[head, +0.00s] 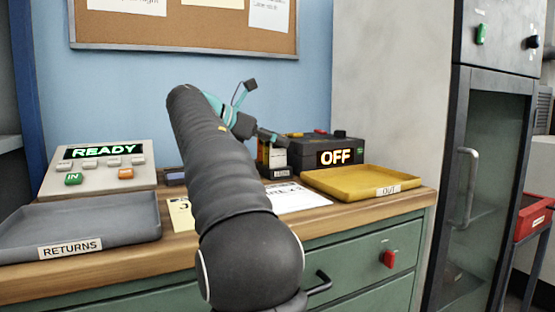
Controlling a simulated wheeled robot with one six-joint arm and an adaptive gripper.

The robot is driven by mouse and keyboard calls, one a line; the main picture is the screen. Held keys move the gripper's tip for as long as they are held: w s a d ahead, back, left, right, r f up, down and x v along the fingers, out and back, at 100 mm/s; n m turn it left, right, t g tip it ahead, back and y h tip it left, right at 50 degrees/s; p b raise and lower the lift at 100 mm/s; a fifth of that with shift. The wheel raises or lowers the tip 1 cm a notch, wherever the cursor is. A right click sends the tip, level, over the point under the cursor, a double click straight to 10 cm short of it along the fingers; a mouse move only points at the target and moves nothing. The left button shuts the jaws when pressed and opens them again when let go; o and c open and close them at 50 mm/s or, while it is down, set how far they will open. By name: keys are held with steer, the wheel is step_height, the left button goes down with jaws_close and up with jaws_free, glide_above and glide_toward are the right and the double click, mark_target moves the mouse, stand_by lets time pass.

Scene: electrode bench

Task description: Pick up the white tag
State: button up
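I cannot make out a separate white tag for sure. A small pale item (278,158) shows at the back of the bench, just below my gripper's end, too small to name. My gripper (272,137) is at the end of my arm, pointing right and slightly down, near small dark and orange boxes (264,152) beside the black box with the OFF display (335,156). Its fingers are too small and dark to tell whether they are open or shut. My arm hides the middle of the bench.
On the wooden bench (180,253), a grey RETURNS tray (90,218) and a READY panel (98,171) stand left. A yellow OUT tray (350,182) stands right and looks empty. A printed white sheet (298,198) and a yellow note (181,213) lie between. A tall cabinet (490,180) stands right.

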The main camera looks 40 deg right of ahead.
steer(key=shift+d+f, duration=0.1)
steer(key=shift+d, duration=0.15)
jaws_close()
steer(key=shift+r+p, duration=0.35)
steer(key=shift+r, duration=0.1)
step_height(320, 180, up, 3)
steer(key=shift+r+p, duration=0.1)
steer(key=shift+p, duration=0.9)
steer(key=s+d+r+p, duration=0.1)
steer(key=s+r, duration=0.6)
steer(key=s, duration=0.4)
steer(key=shift+s+d, duration=0.15)
steer(key=shift+s, duration=0.15)
